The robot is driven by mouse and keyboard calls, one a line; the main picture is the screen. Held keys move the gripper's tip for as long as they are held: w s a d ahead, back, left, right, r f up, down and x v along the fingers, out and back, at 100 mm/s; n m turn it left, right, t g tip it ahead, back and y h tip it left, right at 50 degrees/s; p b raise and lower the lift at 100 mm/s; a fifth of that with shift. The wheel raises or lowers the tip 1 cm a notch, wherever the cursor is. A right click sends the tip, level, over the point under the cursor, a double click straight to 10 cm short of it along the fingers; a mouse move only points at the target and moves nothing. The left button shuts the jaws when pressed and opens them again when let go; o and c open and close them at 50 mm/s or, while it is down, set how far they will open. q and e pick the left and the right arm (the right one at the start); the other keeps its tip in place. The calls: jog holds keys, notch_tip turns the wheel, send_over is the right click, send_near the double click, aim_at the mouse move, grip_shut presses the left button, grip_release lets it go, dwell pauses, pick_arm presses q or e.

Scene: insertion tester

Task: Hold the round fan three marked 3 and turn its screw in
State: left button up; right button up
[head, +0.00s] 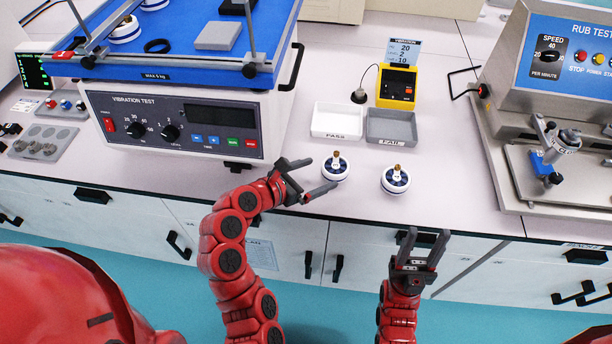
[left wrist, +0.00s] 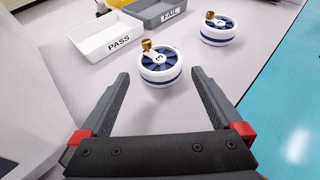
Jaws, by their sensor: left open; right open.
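Two round white-and-blue fans stand on the bench, each with a brass screw on top. The left fan (head: 335,168) is the nearer one in the left wrist view (left wrist: 160,70); its hub carries a dark mark too small to read surely. The right fan (head: 395,181) stands farther off in the left wrist view (left wrist: 217,33). My left gripper (head: 322,174) is open and points at the left fan, which is ahead of its fingertips and not between them in the wrist view. My right gripper (head: 428,233) is open and empty, at the bench's front edge below the right fan.
A white PASS tray (head: 338,135) and a grey FAIL tray (head: 391,141) lie behind the fans. The vibration tester (head: 190,128) stands left, the rub tester (head: 550,90) right. A yellow meter (head: 397,90) stands behind the trays. Bench between fans and rub tester is clear.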

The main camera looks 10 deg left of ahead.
aim_at(329, 170)
pick_arm(q)
jog(key=x, duration=0.7)
jog(key=shift+w+d+f, duration=0.1)
jog(key=shift+w+f, duration=0.1)
jog(key=shift+c, duration=0.2)
